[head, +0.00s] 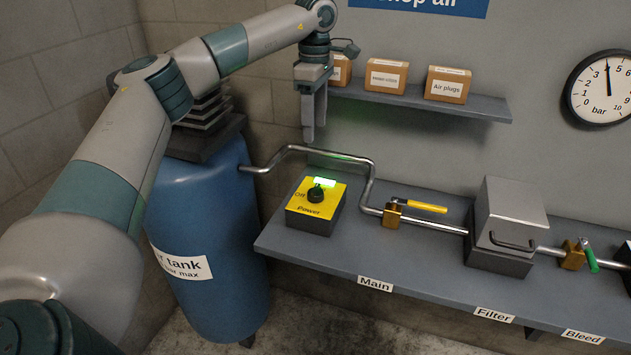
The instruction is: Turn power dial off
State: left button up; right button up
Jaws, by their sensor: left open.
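The power box (314,206) has a yellow top and dark sides and stands at the left end of the grey bench. Its black dial (316,193) sits in the middle of the top, between the word "Off" on the left and a lit green lamp (324,182) behind. The dial's exact pointing is too small to tell. My left gripper (314,136) hangs fingers down above and behind the power box, open, empty and apart from the dial. My right gripper is not in view.
A metal pipe (372,172) runs behind the box to a yellow-handled valve (420,205), a filter housing (508,215) and a green-handled valve (588,256). A shelf (480,109) with small boxes is above. A blue air tank (200,210) stands left.

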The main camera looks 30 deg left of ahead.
pick_arm(q)
jog(key=shift+f, duration=0.15)
jog(key=p, duration=0.5)
send_near(315, 188)
notch_tip(315, 188, down, 7)
jog(key=shift+w+r, duration=0.1)
jog(key=shift+r, duration=0.05)
jog(key=shift+f, duration=0.55)
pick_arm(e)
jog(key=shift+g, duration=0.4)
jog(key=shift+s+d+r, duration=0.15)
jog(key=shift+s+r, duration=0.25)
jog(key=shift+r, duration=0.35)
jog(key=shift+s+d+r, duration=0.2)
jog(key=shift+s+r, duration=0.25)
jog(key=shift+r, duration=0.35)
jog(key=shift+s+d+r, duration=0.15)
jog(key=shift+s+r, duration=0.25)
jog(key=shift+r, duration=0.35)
pick_arm(q)
jog(key=shift+c, duration=0.7)
jog(key=c, duration=0.9)
